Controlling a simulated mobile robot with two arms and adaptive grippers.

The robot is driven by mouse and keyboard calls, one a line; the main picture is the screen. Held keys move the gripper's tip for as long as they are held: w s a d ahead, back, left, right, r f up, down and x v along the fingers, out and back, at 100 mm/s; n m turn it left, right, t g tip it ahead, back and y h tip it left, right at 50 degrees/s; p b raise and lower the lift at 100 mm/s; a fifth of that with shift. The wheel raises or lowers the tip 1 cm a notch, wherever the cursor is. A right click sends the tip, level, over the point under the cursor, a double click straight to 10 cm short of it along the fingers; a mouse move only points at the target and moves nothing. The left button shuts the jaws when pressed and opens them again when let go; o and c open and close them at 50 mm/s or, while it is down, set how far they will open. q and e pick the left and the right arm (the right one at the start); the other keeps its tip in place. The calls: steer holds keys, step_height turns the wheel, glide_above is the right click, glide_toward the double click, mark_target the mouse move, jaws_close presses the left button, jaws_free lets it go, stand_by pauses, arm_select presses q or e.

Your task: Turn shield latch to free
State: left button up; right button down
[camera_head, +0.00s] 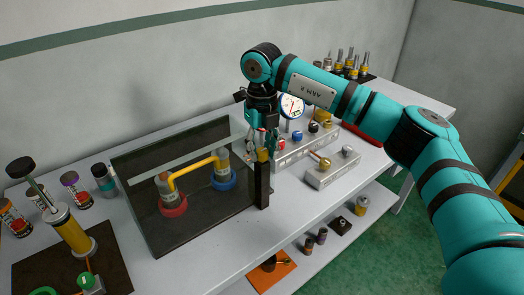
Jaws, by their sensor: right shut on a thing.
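The shield (160,212) is a dark see-through panel with a glass top on the bench. It covers two posts joined by a yellow pipe (192,172). A black post (262,187) stands at the shield's right edge. My right gripper (262,150) comes down from above at the top of this post and is shut on a small yellow part there, which looks like the shield latch (263,155). The fingers hide most of the latch, so I cannot tell its turn angle. My left gripper is out of view.
A gauge (291,106) and a grey block with coloured knobs (307,142) stand just behind and right of my right gripper. A smaller grey block (333,168) is at the right. A yellow hand pump (70,230) and several cans are at the left. A lower shelf holds small parts.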

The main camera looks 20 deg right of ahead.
mark_target(262, 150)
steer(key=shift+r+m, duration=0.15)
steer(key=shift+m, duration=0.35)
steer(key=c, duration=1)
jaws_free()
step_height(262, 150, up, 12)
steer(key=shift+f, duration=0.1)
